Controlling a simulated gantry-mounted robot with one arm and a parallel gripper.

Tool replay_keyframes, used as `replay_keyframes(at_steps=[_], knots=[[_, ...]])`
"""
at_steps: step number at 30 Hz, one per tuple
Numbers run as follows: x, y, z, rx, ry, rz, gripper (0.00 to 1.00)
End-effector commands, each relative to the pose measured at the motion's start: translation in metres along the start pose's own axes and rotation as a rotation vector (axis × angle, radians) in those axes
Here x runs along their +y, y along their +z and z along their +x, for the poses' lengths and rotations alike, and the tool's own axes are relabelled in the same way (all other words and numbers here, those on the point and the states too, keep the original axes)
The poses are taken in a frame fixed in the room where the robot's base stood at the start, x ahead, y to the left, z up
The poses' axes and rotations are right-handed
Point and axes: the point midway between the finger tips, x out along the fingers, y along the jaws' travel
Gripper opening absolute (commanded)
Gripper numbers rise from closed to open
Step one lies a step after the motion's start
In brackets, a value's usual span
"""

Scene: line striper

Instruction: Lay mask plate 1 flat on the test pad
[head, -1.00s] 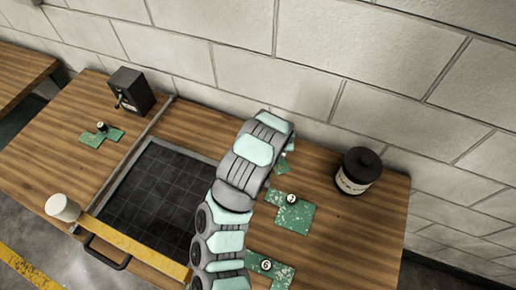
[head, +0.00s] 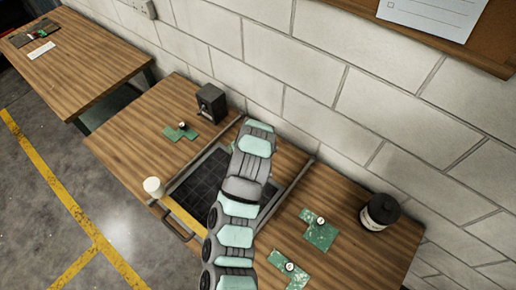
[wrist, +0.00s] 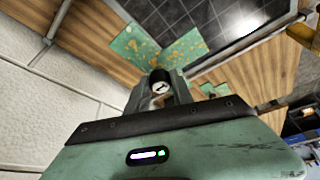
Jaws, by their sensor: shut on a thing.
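My gripper (wrist: 162,98) is shut on the round knob of mask plate 1 (wrist: 134,46) in the wrist view; the knob shows a "1". The plate is green with pale specks and has an angular outline. In the wrist view it covers part of the wood and the edge of the test pad (wrist: 225,12). I cannot tell its height. The test pad is a black gridded square in a grey frame, and it shows in the head view (head: 196,188) partly behind my arm. My gripper and mask plate 1 are hidden in the head view.
Two knobbed green plates (head: 319,235) (head: 297,280) lie right of the pad, and another (head: 178,134) lies left of it. A black box (head: 211,103) stands behind left. A white cup-like cylinder (head: 153,187) and yellow bar (head: 192,221) are at the front. A dark jar (head: 379,212) stands right.

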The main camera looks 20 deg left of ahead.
Motion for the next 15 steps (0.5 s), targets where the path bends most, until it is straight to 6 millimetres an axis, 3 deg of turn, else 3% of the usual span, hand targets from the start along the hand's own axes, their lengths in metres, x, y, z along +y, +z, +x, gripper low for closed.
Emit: replay_keyframes(at_steps=[8,15], knots=[[0.0,0.004,0.013,0.002,-0.001,-0.002,0.0],[-0.002,0.015,0.037,0.002,-0.002,-0.002,0.0]])
